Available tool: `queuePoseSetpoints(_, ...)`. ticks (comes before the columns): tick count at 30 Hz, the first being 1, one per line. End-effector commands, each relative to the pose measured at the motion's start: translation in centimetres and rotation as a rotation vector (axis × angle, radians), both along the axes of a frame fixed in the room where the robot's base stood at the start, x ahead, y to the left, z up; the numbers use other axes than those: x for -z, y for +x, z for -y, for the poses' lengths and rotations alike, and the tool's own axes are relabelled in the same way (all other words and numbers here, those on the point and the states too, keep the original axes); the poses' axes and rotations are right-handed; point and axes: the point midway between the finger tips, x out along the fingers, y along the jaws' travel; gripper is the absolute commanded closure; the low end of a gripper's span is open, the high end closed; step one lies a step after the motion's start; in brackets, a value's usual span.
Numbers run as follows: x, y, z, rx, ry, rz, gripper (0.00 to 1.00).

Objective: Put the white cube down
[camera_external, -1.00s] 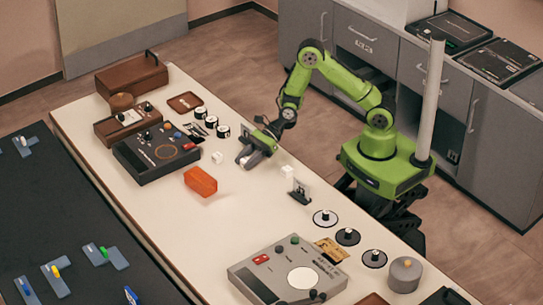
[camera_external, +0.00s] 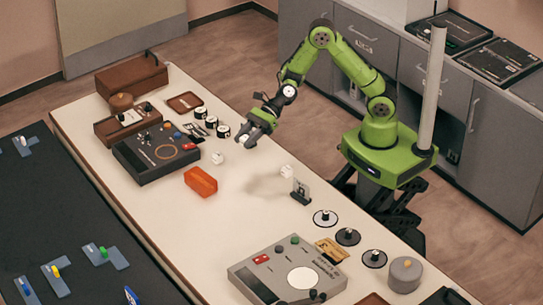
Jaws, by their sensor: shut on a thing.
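My gripper (camera_external: 246,137) is raised above the white table, left of my base, with its fingers pointing down and to the left. It is shut on a small white cube (camera_external: 244,140), mostly hidden between the fingers.
An orange block (camera_external: 201,181) lies near the table's middle. A dark console (camera_external: 157,152), several small round pieces (camera_external: 210,122) and a brown tray (camera_external: 185,102) are at the left. A grey console (camera_external: 287,275) is in front. The table's centre (camera_external: 250,215) is clear.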

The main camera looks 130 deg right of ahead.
Motion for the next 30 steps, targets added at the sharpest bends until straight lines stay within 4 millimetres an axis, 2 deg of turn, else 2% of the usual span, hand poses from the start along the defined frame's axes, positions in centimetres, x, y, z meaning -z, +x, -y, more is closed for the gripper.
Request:
queuePoseSetpoints(5, 0.8, 3.2, -5.8, -0.214, 0.005, -0.009, 0.94)
queuePoseSetpoints(8, 1.1, 5.0, -10.5, -0.376, 0.006, -0.013, 0.94)
queuePoseSetpoints(12, 1.1, 7.0, -18.4, -0.636, 0.004, -0.011, 0.94)
queuePoseSetpoints(15, 0.8, 7.7, -23.9, -0.811, 0.002, -0.005, 0.94)
queuePoseSetpoints(18, 0.2, 7.8, -27.8, -0.938, 0.001, 0.001, 0.94)
queuePoseSetpoints(21, -0.1, 7.6, -30.0, -1.013, 0.001, 0.004, 0.94)
queuePoseSetpoints(23, -0.1, 7.6, -30.6, -1.033, 0.0, 0.004, 0.94)
queuePoseSetpoints(26, 1.4, 7.5, -30.8, -1.041, 0.002, 0.001, 0.94)
queuePoseSetpoints(30, 4.6, 7.5, -30.8, -1.04, 0.003, 0.0, 0.94)
